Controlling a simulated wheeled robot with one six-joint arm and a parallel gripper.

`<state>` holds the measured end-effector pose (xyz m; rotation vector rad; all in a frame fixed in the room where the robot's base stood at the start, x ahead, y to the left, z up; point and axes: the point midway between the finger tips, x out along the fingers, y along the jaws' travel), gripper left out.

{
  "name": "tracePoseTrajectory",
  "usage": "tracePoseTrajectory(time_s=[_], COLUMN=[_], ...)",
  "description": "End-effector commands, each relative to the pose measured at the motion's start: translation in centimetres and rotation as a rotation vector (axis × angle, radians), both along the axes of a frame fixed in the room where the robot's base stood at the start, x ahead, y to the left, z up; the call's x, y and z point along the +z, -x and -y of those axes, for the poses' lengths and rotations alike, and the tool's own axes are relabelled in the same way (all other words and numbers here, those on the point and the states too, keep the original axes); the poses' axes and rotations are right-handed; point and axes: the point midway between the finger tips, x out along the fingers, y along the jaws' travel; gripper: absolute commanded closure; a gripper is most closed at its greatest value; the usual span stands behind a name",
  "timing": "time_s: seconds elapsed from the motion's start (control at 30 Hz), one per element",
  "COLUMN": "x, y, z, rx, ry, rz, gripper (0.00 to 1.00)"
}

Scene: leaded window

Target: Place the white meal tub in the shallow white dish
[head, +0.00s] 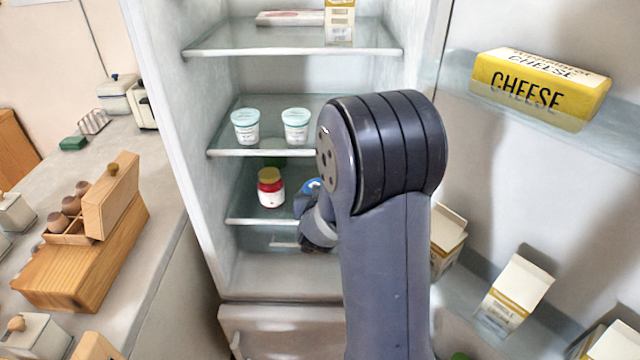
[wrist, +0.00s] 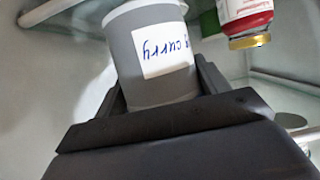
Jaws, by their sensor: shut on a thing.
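The white meal tub (wrist: 124,60), greyish in this light, fills the middle of the wrist view. Its white label reads "curry" upside down. My gripper (wrist: 160,82) is shut on it, with a dark finger on each side. In the head view my arm hides most of the gripper, which is inside the fridge right of a red jar. A bit of blue (head: 313,185) shows beside my arm there; I cannot tell whether it is the tub's lid. I cannot make out the shallow white dish for certain in either view.
The red jar with a yellow lid (head: 271,188) stands close to my gripper; it also shows in the wrist view (wrist: 245,18). Two pale tubs (head: 245,126) (head: 296,125) stand on the glass shelf above. The open door at right holds cheese (head: 540,88) and cartons (head: 514,292).

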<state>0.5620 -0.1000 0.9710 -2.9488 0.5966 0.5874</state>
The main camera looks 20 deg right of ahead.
Motion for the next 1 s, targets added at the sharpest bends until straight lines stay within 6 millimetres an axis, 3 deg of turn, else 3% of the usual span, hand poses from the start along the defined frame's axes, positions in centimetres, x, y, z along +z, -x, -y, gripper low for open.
tracePoseTrajectory(time_s=[0.1,0.33,0.57,0.83,1.0], x=[0.3,0.3,-0.4,-3.3,-3.4], y=[-3.0,-6.9,-7.7,-7.6,-7.6], z=[1.4,2.9,3.2,3.2,3.2], rx=[-0.002,0.0,0.0,0.002,0.001], ry=[0.001,0.002,0.001,0.001,0.002], rz=[0.002,0.002,0.001,-0.001,0.003], gripper=[0.67,0.67,0.67,0.67,0.67])
